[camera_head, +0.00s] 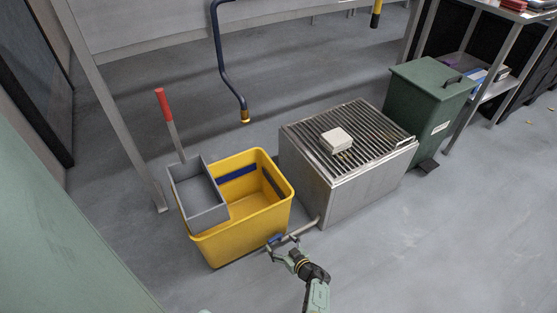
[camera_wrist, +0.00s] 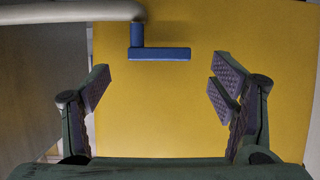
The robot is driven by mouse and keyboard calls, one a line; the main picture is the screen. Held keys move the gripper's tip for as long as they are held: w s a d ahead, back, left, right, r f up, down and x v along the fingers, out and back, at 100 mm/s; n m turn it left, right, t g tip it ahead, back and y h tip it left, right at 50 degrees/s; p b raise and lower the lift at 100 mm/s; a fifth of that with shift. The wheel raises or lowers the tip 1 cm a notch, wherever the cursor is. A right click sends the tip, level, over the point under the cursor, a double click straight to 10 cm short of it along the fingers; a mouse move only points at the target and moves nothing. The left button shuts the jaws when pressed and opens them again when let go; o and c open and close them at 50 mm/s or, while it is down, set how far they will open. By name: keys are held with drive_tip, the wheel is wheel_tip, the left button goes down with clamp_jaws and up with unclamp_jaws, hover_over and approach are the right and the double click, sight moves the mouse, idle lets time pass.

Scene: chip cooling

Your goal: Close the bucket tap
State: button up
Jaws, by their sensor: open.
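The tap is a grey pipe (camera_head: 306,228) coming from the side of the metal grate box, with a blue L-shaped handle (camera_head: 275,239) at its end. It sits by the front side of the yellow bucket (camera_head: 240,238). In the wrist view, the pipe (camera_wrist: 70,13) enters from the upper left. The blue handle (camera_wrist: 160,54) has a short upright part and a longer bar pointing right, in front of the yellow wall (camera_wrist: 200,120). My gripper (camera_wrist: 160,85) is open and empty. The handle shows above and between its fingertips, with no visible contact.
The metal grate box (camera_head: 340,170) carries a small white block (camera_head: 336,141). A grey wringer tray (camera_head: 200,200) with a red-tipped lever (camera_head: 163,104) sits on the bucket. A green bin (camera_head: 430,100) stands behind right. The floor at right is clear.

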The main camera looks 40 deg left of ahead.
sight(276, 238)
drive_tip(key=shift+b+x, duration=0.6)
drive_tip(key=shift+x, duration=0.9)
drive_tip(key=shift+c, duration=0.2)
drive_tip(key=c, duration=1.1)
drive_tip(key=shift+a+m+t, duration=0.1)
drive_tip(key=shift+m+t, duration=0.3)
drive_tip(key=shift+t, duration=0.1)
drive_tip(key=o, duration=1.1)
drive_tip(key=shift+o, duration=0.2)
drive_tip(key=shift+w, duration=0.1)
